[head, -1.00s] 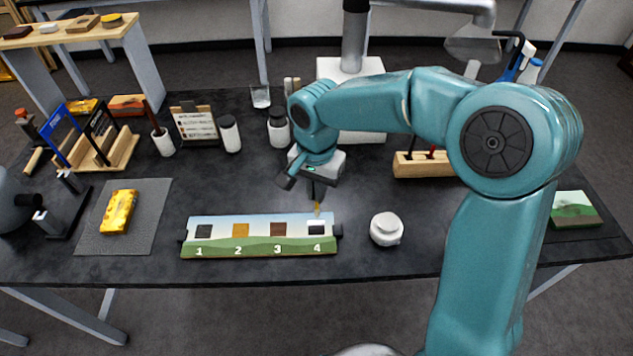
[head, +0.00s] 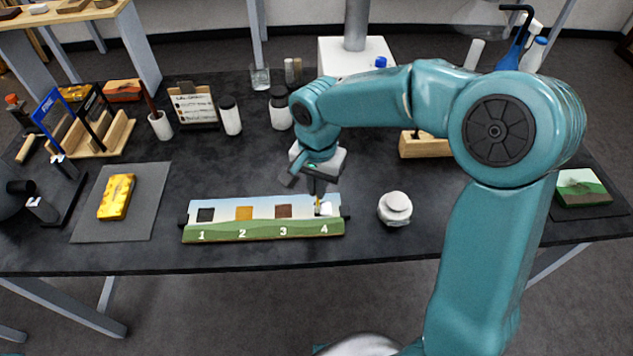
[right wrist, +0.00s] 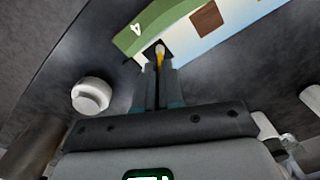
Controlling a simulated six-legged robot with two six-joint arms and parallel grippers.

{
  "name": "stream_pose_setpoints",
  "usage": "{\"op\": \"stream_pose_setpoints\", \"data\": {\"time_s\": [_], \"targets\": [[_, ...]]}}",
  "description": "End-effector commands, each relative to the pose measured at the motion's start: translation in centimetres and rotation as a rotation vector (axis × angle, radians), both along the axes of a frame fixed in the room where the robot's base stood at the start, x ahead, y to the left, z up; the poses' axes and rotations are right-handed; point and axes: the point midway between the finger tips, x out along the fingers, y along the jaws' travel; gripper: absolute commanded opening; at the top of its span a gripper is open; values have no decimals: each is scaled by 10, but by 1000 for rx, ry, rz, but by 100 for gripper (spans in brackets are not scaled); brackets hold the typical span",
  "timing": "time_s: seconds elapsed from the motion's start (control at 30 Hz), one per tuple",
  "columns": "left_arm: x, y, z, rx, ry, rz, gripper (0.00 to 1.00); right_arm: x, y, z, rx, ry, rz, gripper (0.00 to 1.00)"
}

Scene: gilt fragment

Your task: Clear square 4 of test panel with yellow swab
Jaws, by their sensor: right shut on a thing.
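The test panel (head: 262,232) lies on the dark table, with numbered squares above a green painted band. Square 1 is dark, square 2 is ochre and square 3 is brown. Square 4 (head: 327,208) looks mostly pale in the head view, partly hidden by my gripper and the swab; in the right wrist view, dark shows around the swab's tip. My right gripper (head: 317,188) is shut on the yellow swab (right wrist: 160,61), which points down at square 4. I cannot tell whether the tip touches the surface. My left gripper is not in view.
A round white lidded jar (head: 396,208) stands just right of the panel. A yellow block (head: 116,197) lies on a grey mat (head: 88,228) at left. Bottles, a label stand (head: 195,106) and a wooden block (head: 424,146) stand behind. The table's front edge is close below the panel.

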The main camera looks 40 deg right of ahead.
Motion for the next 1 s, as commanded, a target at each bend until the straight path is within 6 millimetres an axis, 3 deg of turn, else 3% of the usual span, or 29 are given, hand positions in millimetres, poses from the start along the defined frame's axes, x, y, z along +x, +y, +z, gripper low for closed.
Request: {"op": "stream_pose_setpoints", "data": {"time_s": [1.0], "targets": [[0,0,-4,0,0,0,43,1,2,-4,0,0,1,0]]}}
